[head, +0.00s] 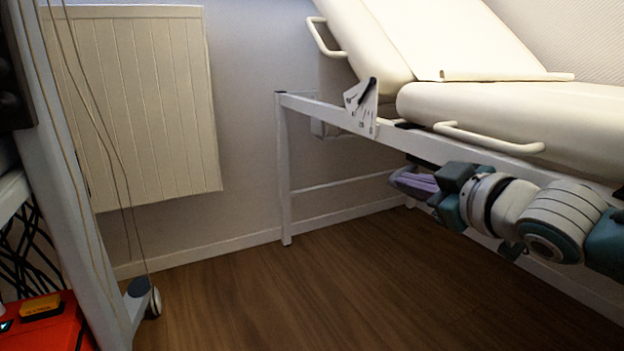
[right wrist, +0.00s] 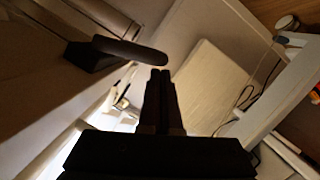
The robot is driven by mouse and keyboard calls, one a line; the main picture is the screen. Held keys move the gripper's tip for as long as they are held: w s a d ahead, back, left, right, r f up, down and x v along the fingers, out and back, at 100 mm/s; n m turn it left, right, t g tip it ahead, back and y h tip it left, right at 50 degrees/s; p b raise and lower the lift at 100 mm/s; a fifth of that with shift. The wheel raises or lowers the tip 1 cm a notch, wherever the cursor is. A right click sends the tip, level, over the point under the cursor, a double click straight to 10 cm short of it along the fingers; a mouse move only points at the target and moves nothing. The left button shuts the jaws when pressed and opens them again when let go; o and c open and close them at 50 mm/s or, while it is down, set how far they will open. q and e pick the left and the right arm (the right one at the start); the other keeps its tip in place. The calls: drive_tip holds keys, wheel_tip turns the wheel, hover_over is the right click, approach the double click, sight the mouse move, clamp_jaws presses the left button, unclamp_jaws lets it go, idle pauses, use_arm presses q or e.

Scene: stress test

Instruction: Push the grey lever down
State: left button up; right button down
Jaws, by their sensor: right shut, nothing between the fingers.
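A dark grey lever (right wrist: 130,50) with a rounded end shows in the right wrist view, sticking out from a black mount at the upper left. My right gripper (right wrist: 160,75) is shut and empty. In the head view my right arm reaches in from the right below the treatment couch (head: 490,108). I cannot make out the lever clearly there. My left gripper is not in view.
The couch's white frame (head: 285,175) carries a marked angle plate (head: 362,105) and a cream side handle (head: 490,137). A cream radiator (head: 140,110) hangs on the wall at the left. A red case (head: 45,325) is at the lower left. The wooden floor (head: 300,295) is clear.

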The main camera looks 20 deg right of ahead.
drive_tip(key=shift+f, duration=0.1)
drive_tip(key=shift+f+n, duration=0.2)
drive_tip(key=shift+n, duration=0.1)
drive_tip(key=shift+f+n+h+b, duration=0.3)
drive_tip(key=shift+n, duration=0.1)
drive_tip(key=shift+d+f+n+t+h+b, duration=0.35)
drive_tip(key=shift+f+n+b, duration=0.45)
drive_tip(key=shift+n+b, duration=0.45)
drive_tip(key=shift+d+f+n+t+h+b, duration=0.25)
drive_tip(key=shift+d+f+n+b, duration=0.2)
drive_tip(key=shift+f+n+b, duration=0.6)
drive_tip(key=shift+d+f+n+t+h+b, duration=0.35)
drive_tip(key=shift+f+n+b, duration=0.25)
drive_tip(key=shift+n+b, duration=0.8)
drive_tip(key=shift+w+r, duration=0.1)
